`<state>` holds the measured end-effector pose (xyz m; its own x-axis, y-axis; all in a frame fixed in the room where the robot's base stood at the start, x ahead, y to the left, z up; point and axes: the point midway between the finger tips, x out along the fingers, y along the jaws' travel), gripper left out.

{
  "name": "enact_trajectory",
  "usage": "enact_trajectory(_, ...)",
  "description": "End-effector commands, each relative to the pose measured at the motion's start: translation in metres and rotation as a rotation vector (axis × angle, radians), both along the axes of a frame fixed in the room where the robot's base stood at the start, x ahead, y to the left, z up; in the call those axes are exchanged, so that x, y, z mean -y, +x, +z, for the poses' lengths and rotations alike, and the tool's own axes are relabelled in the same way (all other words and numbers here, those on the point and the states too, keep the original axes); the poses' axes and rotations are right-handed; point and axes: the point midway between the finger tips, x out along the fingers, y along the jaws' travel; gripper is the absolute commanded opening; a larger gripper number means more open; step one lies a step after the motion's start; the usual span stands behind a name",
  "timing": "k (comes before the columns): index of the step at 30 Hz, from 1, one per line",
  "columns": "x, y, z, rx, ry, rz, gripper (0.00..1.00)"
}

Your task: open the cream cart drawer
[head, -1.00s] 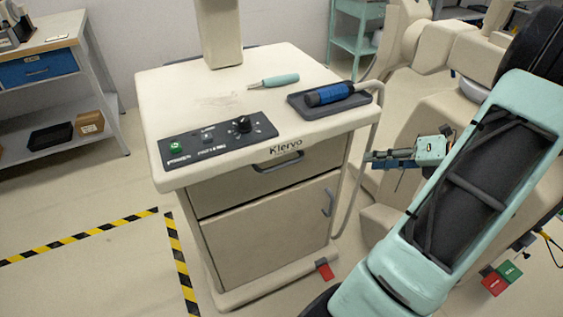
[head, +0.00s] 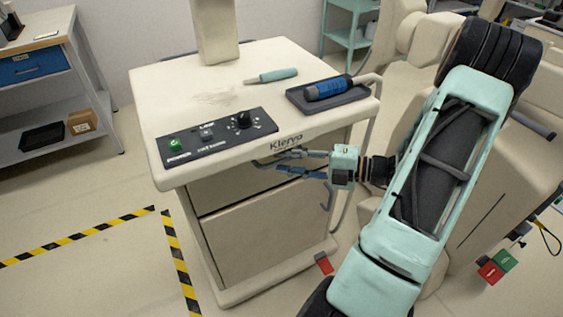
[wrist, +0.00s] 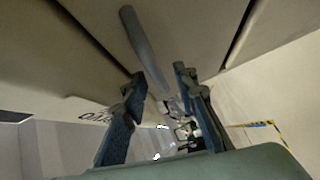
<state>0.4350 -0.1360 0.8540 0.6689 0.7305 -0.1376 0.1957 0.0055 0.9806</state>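The cream cart (head: 165,90) stands in the middle of the head view. Its upper drawer (head: 225,188) looks shut, flush with the front. The drawer's grey bar handle (head: 259,163) is partly hidden by my gripper in the head view. My gripper (head: 284,161) is at the drawer front from the right, with its fingers apart. In the wrist view the handle bar (wrist: 143,45) runs toward the space between the fingers (wrist: 160,88). The fingers are open and not closed on the bar. I cannot tell whether either finger touches it.
A lower door (head: 265,240) with its own handle (head: 327,195) is below the drawer. On the cart top are a control panel (head: 190,147), a teal-handled tool (head: 275,75) and a dark tray (head: 345,97) with a blue tool (head: 328,88). Floor is clear at front left.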

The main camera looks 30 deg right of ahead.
Motion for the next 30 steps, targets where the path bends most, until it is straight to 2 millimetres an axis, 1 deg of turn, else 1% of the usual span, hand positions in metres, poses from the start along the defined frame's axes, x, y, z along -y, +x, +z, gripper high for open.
enact_trajectory(1, -0.0044, 0.0036, -0.0009, 0.001, 0.000, 0.002, 0.27)
enact_trajectory(4, -0.0090, 0.0080, -0.0019, 0.001, -0.002, 0.001, 0.27)
enact_trajectory(13, -0.0108, 0.0099, -0.0018, 0.001, -0.002, 0.000, 0.27)
enact_trajectory(14, -0.0108, 0.0099, -0.0018, 0.000, -0.001, 0.000, 0.26)
enact_trajectory(21, -0.0107, 0.0098, -0.0019, 0.000, -0.001, 0.000, 0.00)
enact_trajectory(30, -0.0106, 0.0097, -0.0019, 0.000, -0.001, 0.000, 0.00)
